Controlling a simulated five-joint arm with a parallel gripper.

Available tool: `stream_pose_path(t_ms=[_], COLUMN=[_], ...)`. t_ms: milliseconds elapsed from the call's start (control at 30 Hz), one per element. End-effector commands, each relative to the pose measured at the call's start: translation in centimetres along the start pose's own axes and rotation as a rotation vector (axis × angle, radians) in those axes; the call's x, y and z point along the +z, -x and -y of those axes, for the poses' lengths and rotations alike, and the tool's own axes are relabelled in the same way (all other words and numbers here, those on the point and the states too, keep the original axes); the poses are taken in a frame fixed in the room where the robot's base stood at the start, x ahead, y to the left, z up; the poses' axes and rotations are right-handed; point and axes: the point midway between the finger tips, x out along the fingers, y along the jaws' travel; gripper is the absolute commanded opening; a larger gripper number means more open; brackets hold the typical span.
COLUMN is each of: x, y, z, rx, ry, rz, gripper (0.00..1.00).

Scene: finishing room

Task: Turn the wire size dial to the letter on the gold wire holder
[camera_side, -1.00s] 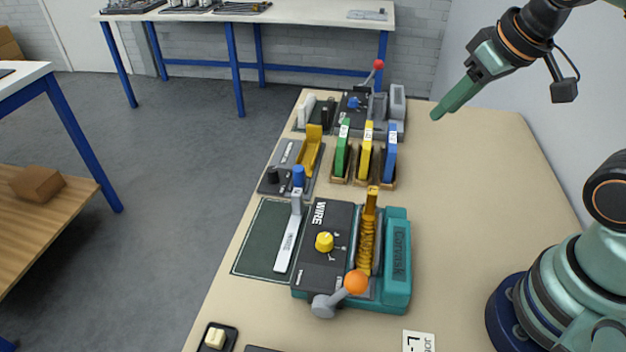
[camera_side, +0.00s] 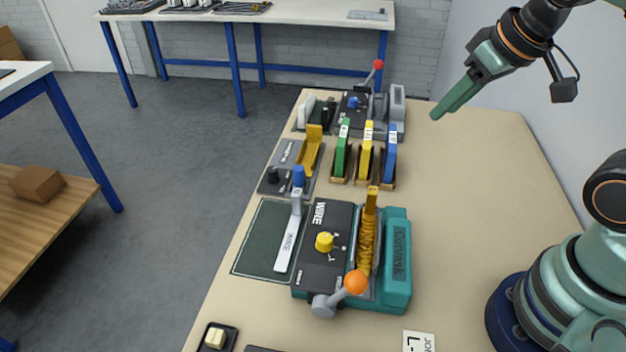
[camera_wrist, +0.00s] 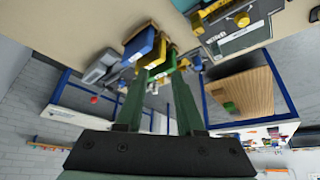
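The teal machine (camera_side: 398,285) marked "WIRE" stands on the bench. Its yellow dial (camera_side: 324,242) sits on the dark top plate, with small white marks beside it; the letters and its exact setting are too small to read. The dial also shows in the wrist view (camera_wrist: 243,20). A gold wire holder (camera_side: 367,235) stands in the machine's slot, right of the dial; I cannot read a letter on it. My gripper (camera_side: 435,115) is high above the bench's far right part, well away from the dial. In the wrist view its two green fingers (camera_wrist: 159,73) are apart and empty.
An orange-knobbed lever (camera_side: 356,282) is at the machine's front. A pale strip (camera_side: 289,240) lies left of the dial. Green (camera_side: 342,150), yellow (camera_side: 365,152) and blue (camera_side: 390,154) holders stand in racks behind. The bench's right side (camera_side: 460,200) is clear.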

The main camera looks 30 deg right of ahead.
Motion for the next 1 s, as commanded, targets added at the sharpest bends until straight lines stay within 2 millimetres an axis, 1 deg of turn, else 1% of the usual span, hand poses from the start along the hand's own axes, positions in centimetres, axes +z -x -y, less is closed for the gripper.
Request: stream_pose_path(t_ms=[367,400,467,500,567,667,767,800,867,1000], x=[0.0,0.0,0.0,-0.1,-0.3,-0.9,-1.6,-1.8,-2.0,-2.0], y=[0.0,0.0,0.0,-0.1,-0.3,-0.9,-2.0,-2.5,-3.3,-5.3], z=[0.0,0.0,0.1,0.3,0.8,2.3,4.8,5.9,7.5,11.7], rx=[0.0,0.0,-0.001,-0.004,-0.013,-0.041,-0.087,-0.11,-0.145,-0.239], ry=[0.0,0.0,0.008,0.027,0.08,0.249,0.501,0.61,0.773,1.154], rz=[0.0,0.0,0.002,0.007,0.022,0.067,0.125,0.147,0.178,0.239], gripper=[0.37,0.44,0.67,0.69,0.69,0.69,0.69,0.69,0.69,0.69])
